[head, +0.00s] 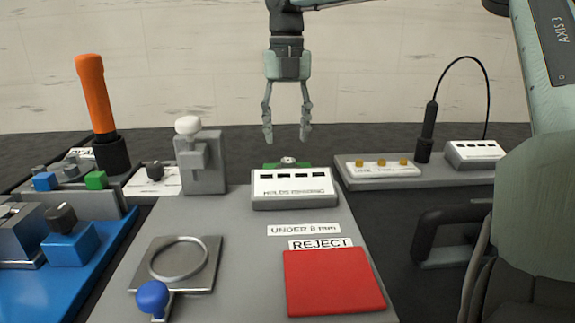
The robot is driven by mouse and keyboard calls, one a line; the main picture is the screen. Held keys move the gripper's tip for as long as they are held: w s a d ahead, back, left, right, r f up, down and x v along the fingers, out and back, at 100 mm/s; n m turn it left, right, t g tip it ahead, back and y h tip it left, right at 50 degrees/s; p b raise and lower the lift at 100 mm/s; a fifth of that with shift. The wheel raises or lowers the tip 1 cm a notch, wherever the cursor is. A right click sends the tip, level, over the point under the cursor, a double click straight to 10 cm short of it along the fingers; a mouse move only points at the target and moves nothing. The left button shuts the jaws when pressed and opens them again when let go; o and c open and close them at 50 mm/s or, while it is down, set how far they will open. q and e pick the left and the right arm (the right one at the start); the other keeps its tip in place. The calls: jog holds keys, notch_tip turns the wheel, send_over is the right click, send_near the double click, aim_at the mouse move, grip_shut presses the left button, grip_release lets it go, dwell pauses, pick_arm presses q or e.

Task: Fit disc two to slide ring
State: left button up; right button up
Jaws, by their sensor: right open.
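A metal ring (179,259) lies on a flat grey plate (206,283) at the front left of the grey bench, with a blue ball knob (153,297) at its front edge. It looks like the slide ring, and its middle looks empty. I cannot make out disc two for certain. A small silver round piece (288,160) sits on a green base behind a grey display box (292,190). My right gripper (287,136) hangs above and behind that piece, fingers apart and empty. My left gripper is not in view.
A red pad (333,281) marked REJECT is at the front right. A grey post with a white knob (187,125) and an orange stick (94,95) stand at the left. A side shelf (450,175) holds a black wand. The bench middle is clear.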

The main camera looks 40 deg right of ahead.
aim_at(288, 160)
jog(key=shift+s+f, duration=0.1)
jog(key=shift+f, duration=0.7)
notch_tip(288, 160, down, 5)
jog(key=shift+s+r+p, duration=0.1)
jog(key=shift+r+p, duration=0.1)
jog(key=shift+p, duration=0.1)
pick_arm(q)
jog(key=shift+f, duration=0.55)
pick_arm(e)
grip_shut()
